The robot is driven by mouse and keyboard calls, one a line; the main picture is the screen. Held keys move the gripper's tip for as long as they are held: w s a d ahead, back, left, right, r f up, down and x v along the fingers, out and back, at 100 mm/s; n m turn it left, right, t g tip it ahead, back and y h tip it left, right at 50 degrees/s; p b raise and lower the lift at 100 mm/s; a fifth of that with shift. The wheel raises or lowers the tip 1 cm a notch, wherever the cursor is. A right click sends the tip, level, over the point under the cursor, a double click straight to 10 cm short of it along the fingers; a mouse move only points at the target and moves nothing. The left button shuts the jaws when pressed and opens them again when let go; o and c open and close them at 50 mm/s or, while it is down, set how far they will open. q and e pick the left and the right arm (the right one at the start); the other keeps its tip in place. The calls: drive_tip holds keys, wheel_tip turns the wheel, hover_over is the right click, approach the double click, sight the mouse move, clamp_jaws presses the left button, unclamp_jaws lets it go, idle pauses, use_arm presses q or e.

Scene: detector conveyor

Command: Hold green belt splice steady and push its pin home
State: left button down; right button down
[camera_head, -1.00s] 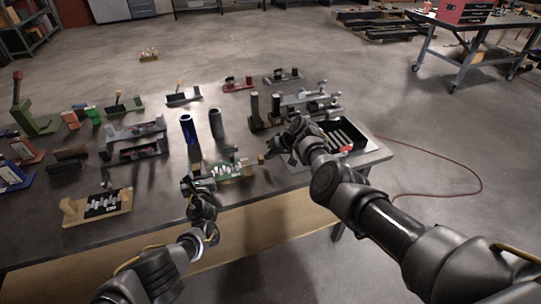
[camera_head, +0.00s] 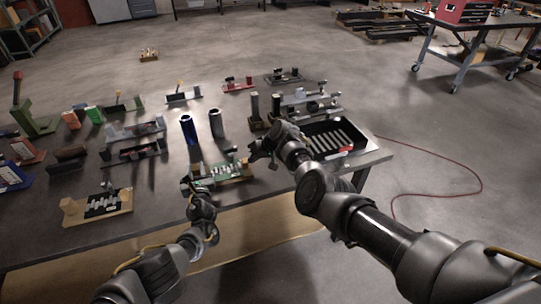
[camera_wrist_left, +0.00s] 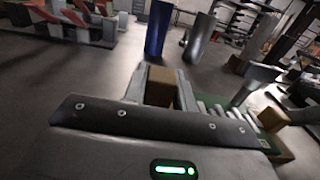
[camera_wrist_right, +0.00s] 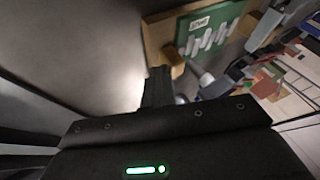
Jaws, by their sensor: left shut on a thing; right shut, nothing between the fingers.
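The green belt splice (camera_head: 222,171) lies near the table's front edge, a green base with a row of pale bars and wooden ends. My left gripper (camera_head: 187,184) is shut on its left end; the left wrist view shows a wooden block (camera_wrist_left: 162,84) between the fingers. My right gripper (camera_head: 254,152) is shut and empty, close to the splice's right end. In the right wrist view the splice (camera_wrist_right: 222,38) lies beyond the fingertips (camera_wrist_right: 158,80), near a wooden block (camera_wrist_right: 166,60). I cannot tell whether they touch. The pin is not clearly made out.
A black tray (camera_head: 366,146) with pale bars is at the table's right end. A wooden fixture (camera_head: 98,206) is at the front left. Several other fixtures fill the back. Bare tabletop lies left of the splice.

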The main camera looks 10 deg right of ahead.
use_arm(q)
drive_tip(key=shift+d, duration=0.2)
use_arm(e)
drive_tip(key=shift+d, duration=0.4)
drive_tip(key=d, duration=0.3)
drive_tip(key=shift+w, duration=0.15)
use_arm(q)
drive_tip(key=shift+a, duration=0.1)
use_arm(e)
drive_tip(key=v, duration=1)
drive_tip(key=shift+d, duration=0.1)
use_arm(q)
drive_tip(key=c, duration=1)
unclamp_jaws()
drive_tip(key=shift+c, duration=0.2)
